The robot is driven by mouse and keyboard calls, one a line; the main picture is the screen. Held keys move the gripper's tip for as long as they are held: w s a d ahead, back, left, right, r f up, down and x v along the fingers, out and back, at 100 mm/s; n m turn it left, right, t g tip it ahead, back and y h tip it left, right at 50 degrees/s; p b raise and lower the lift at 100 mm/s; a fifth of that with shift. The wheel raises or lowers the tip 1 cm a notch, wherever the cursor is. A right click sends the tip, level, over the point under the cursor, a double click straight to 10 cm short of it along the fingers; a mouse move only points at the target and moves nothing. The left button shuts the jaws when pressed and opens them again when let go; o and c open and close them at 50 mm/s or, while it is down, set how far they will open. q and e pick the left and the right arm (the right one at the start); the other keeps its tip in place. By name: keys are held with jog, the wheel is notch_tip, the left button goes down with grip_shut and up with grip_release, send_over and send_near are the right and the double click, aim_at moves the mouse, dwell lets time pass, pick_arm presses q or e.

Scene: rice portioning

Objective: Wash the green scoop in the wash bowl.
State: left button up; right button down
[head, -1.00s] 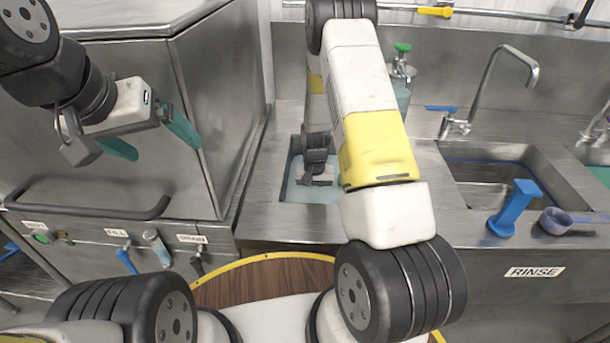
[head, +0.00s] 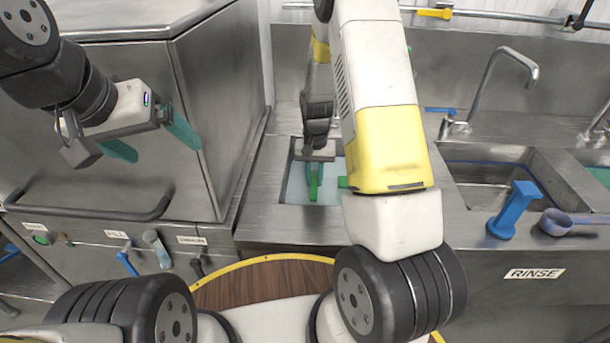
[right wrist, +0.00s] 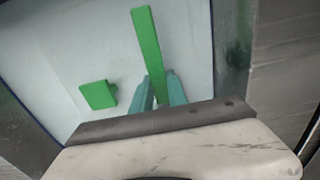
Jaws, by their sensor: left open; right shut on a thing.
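My right gripper (head: 315,178) points down into the wash bowl (head: 297,188), a sunken basin of pale water in the counter. It is shut on the long green handle of the green scoop (right wrist: 147,38), which the right wrist view shows between the teal fingertips (right wrist: 160,78). A separate-looking green square piece (right wrist: 98,95) lies beside it over the pale water; whether it joins the scoop cannot be told. The scoop's bowl is not clearly seen. My left gripper (head: 167,152) is open and empty, in front of the steel cabinet at left.
The rinse basin (head: 490,162) and its tap (head: 490,80) are to the right. A blue upright handle (head: 514,208) and a blue-purple scoop (head: 562,222) rest on the counter's front edge. My right arm covers the counter between the basins.

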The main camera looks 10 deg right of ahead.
aim_at(314, 178)
notch_tip(314, 178, up, 13)
dwell(0.9)
jog(key=shift+s, duration=0.1)
dwell(1.2)
